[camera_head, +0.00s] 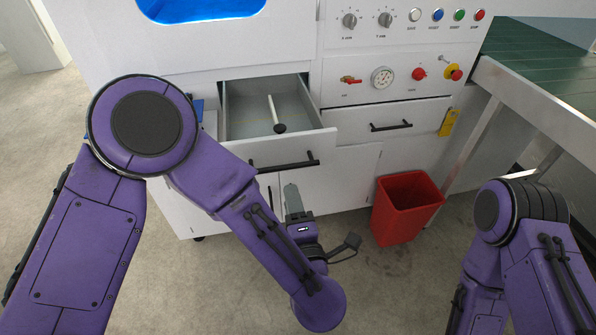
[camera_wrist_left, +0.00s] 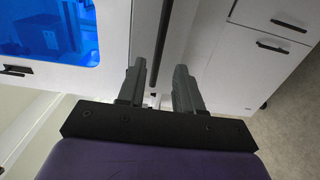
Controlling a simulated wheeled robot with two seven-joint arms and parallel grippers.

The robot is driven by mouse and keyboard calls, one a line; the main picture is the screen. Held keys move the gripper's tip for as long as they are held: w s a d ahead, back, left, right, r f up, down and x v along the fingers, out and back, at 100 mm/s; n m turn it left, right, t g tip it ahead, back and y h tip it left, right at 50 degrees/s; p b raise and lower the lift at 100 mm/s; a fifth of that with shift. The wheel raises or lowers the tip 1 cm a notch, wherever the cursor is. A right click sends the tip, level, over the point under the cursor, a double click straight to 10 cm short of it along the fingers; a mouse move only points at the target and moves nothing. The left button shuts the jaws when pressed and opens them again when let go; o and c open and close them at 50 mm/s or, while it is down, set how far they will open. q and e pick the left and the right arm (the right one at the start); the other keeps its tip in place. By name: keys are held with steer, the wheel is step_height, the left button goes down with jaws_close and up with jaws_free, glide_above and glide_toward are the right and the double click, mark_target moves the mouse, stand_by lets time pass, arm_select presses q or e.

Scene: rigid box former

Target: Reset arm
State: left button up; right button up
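My left gripper (camera_head: 293,200) is in front of the white machine, just below the black handle (camera_head: 284,162) of the open drawer (camera_head: 318,139). In the left wrist view its two grey fingers (camera_wrist_left: 160,88) stand apart, with a dark bar between or behind them; I cannot tell whether they touch it. A tool with a pale shaft and dark head (camera_head: 279,128) lies in the drawer. My right arm is at the lower right of the head view, and its gripper is out of frame.
A red bin (camera_head: 406,209) stands on the floor right of the drawer. A closed drawer (camera_head: 385,126) is beside the open one, below the control panel (camera_head: 400,55). A green conveyor (camera_head: 545,65) is at the right. A blue window (camera_wrist_left: 50,32) shows in the left wrist view.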

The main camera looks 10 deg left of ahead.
arm_select(q)
step_height(320, 180, down, 8)
steer(key=d+m+g+h, duration=0.1)
steer(key=m+g+h, duration=0.1)
steer(key=m+h, duration=0.6)
steer(key=s+a+f+m+g+y+p, duration=0.1)
steer(key=s+a+f+m+g, duration=0.25)
steer(key=f, duration=0.25)
steer(key=s+a+f+m+g+y, duration=0.1)
steer(key=s+a+f+m+g, duration=0.15)
steer(key=a+f, duration=0.3)
steer(key=s+a+f+g+y+p, duration=0.1)
steer(key=s+a+f+g, duration=0.2)
steer(key=s+a, duration=0.4)
steer(key=s+a+f+m+g+y, duration=0.1)
steer(key=s+a+f+g+y, duration=0.1)
steer(key=s+a+f, duration=0.3)
steer(key=s+a, duration=0.3)
steer(key=s, duration=0.1)
steer(key=shift+s+a+f+g+p, duration=0.15)
steer(key=shift+s+a+g+p, duration=0.15)
steer(key=shift+s+g+p, duration=0.1)
